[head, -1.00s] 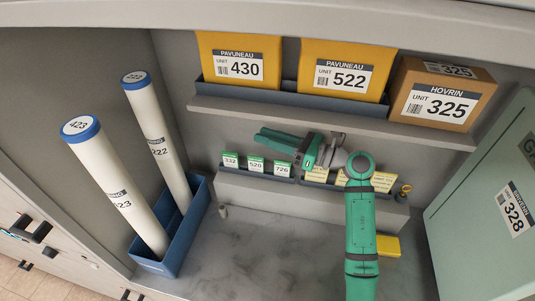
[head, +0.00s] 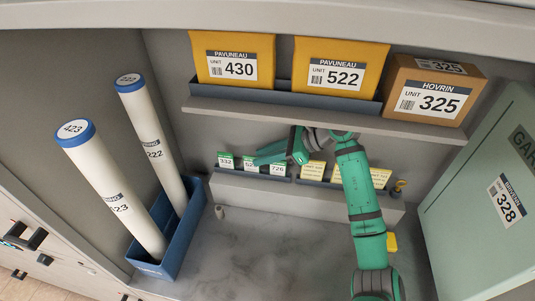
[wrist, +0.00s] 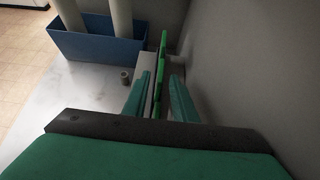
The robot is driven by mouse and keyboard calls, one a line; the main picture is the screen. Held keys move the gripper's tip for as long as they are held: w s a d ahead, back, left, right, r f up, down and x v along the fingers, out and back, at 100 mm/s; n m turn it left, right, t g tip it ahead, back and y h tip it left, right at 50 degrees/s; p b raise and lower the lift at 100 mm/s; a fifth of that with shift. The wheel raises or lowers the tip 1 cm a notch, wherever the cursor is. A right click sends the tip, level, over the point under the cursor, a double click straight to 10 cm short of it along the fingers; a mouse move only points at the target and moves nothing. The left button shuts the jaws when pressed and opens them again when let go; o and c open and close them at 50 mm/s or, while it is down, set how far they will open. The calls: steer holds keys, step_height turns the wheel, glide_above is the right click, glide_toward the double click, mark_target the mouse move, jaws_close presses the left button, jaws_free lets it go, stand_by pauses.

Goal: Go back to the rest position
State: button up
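My gripper (head: 259,157) is in front of the small shelf of cards, pointing left, with its fingers near the green-topped cards (head: 226,161). In the wrist view my gripper (wrist: 162,82) has its two fingers apart. Green cards (wrist: 158,85) show in the gap between them, in a line running away from the camera. I see nothing clamped between the fingers. My arm reaches up from the lower right in the head view and is bent at the elbow.
Above is a shelf (head: 280,111) with yellow parcels (head: 230,58) and a brown box (head: 437,90). A blue bin (head: 184,239) with two tall tubes (head: 111,182) stands left. A green cabinet (head: 490,190) is right. Yellow cards (head: 313,170) stand beside the green ones. The marble counter is mostly clear.

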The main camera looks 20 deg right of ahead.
mark_target(251, 159)
steer(key=shift+x, duration=2.45)
jaws_close()
steer(key=shift+r, duration=0.25)
steer(key=shift+r, duration=1.55)
steer(key=s+a, duration=0.6)
steer(key=s, duration=0.3)
steer(key=shift+s+a, duration=0.4)
